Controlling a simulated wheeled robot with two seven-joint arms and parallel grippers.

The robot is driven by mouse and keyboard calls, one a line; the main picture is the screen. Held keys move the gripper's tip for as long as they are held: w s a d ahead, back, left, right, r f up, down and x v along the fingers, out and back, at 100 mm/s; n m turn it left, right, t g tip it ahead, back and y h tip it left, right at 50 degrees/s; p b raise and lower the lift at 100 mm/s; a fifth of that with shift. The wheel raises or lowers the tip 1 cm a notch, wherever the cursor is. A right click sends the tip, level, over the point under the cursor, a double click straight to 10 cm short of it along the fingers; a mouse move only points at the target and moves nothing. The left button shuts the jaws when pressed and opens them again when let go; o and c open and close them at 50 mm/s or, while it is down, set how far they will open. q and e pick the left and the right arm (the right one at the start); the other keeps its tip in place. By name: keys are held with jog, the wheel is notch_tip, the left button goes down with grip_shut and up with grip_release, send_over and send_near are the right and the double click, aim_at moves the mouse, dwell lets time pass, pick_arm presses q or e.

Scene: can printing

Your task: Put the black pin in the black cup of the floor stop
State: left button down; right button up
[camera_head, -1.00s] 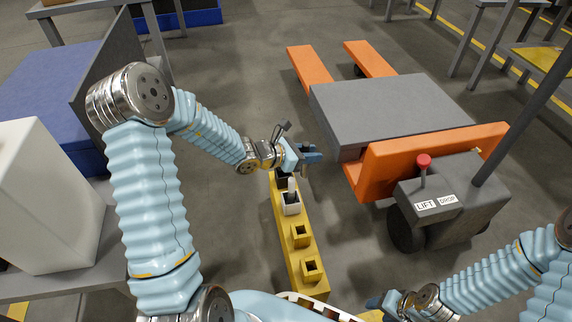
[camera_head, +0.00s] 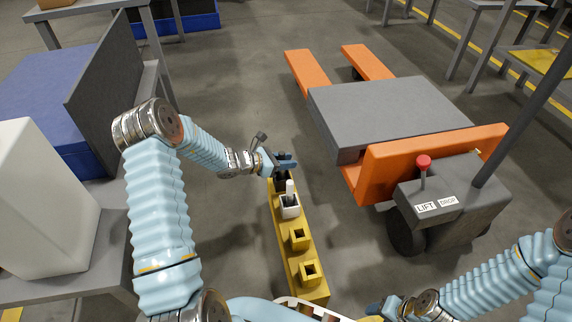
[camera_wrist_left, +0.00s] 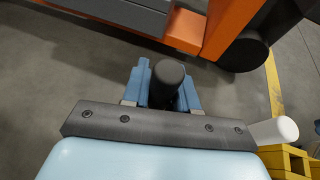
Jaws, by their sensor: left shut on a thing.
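The yellow floor stop (camera_head: 285,238) is a long bar on the floor with a row of square cups. The black cup (camera_head: 281,183) is at its far end, partly hidden under my left gripper (camera_head: 286,161). My left gripper is shut on the black pin (camera_wrist_left: 166,82), which stands between the blue fingers in the left wrist view. The gripper is over or very near the black cup; I cannot tell whether the pin's lower end is inside it. My right gripper (camera_head: 375,307) is low at the bottom edge, its jaws unclear.
The white cup (camera_head: 289,208) holds a white pin (camera_head: 289,188), also seen in the left wrist view (camera_wrist_left: 274,131). Two yellow cups (camera_head: 300,238) are nearer me. An orange and grey lift cart (camera_head: 392,110) stands to the right. Bare floor lies between.

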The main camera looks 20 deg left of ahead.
pick_arm(q)
jog(key=shift+f, duration=0.55)
jog(key=shift+f, duration=0.2)
jog(key=c, duration=0.9)
grip_release()
jog(key=shift+r, duration=0.15)
